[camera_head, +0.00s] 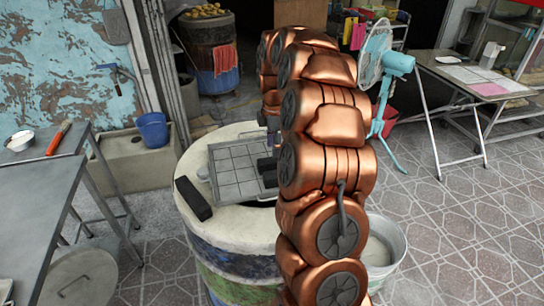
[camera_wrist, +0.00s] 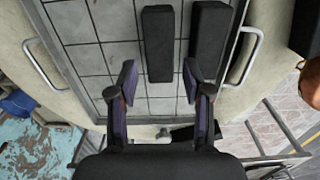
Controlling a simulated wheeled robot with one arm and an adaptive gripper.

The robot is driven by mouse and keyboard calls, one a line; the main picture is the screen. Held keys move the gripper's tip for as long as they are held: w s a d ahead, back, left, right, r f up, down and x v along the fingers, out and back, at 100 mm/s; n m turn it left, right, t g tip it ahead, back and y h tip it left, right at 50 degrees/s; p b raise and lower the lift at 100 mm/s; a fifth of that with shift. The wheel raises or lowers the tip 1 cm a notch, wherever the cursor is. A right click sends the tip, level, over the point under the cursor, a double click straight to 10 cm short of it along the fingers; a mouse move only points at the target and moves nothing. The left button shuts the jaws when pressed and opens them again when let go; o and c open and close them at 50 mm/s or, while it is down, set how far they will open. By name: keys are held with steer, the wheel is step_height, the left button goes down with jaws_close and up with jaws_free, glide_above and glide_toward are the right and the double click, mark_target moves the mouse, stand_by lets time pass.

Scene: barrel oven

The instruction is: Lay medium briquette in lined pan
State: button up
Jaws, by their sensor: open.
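The lined pan (camera_head: 225,163), a shallow metal tray with a grid of grey tiles, sits on the barrel top; its lining also shows in the wrist view (camera_wrist: 95,60). Two black briquettes (camera_wrist: 158,45) (camera_wrist: 209,42) lie side by side over the pan, the second by its right edge in the wrist view. Another long black briquette (camera_head: 193,199) lies on the barrel's left rim, outside the pan. I cannot tell which is medium. My gripper (camera_wrist: 159,70) is open and empty over the pan, its fingers either side of the near end of the first briquette. My arm hides the pan's right side in the head view.
The pale barrel top (camera_head: 235,222) has bare rim around the pan. Curved pan handles (camera_wrist: 45,68) stick out. A metal table (camera_head: 35,200) stands left, and a turquoise fan (camera_head: 382,75) stands behind right.

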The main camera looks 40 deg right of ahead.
mark_target(272, 161)
step_height(272, 161, up, 8)
steer(key=shift+f+b, duration=0.2)
steer(key=shift+b, duration=0.2)
steer(key=s+a+m, duration=0.3)
steer(key=s+a, duration=0.4)
steer(key=a, duration=0.2)
steer(key=s+a+m, duration=0.3)
steer(key=s+a, duration=0.4)
steer(key=a, duration=0.3)
steer(key=s+a+f+m, duration=0.2)
steer(key=s, duration=0.4)
steer(key=s+a+f+m+g, duration=0.1)
steer(key=s+a+f+m, duration=0.1)
steer(key=s, duration=0.5)
steer(key=s+a+f+m, duration=0.2)
steer(key=s+a+m, duration=0.1)
steer(key=s, duration=0.4)
steer(key=shift+a+m+g, duration=0.2)
steer(key=shift+m+g, duration=0.1)
steer(key=shift+g, duration=0.1)
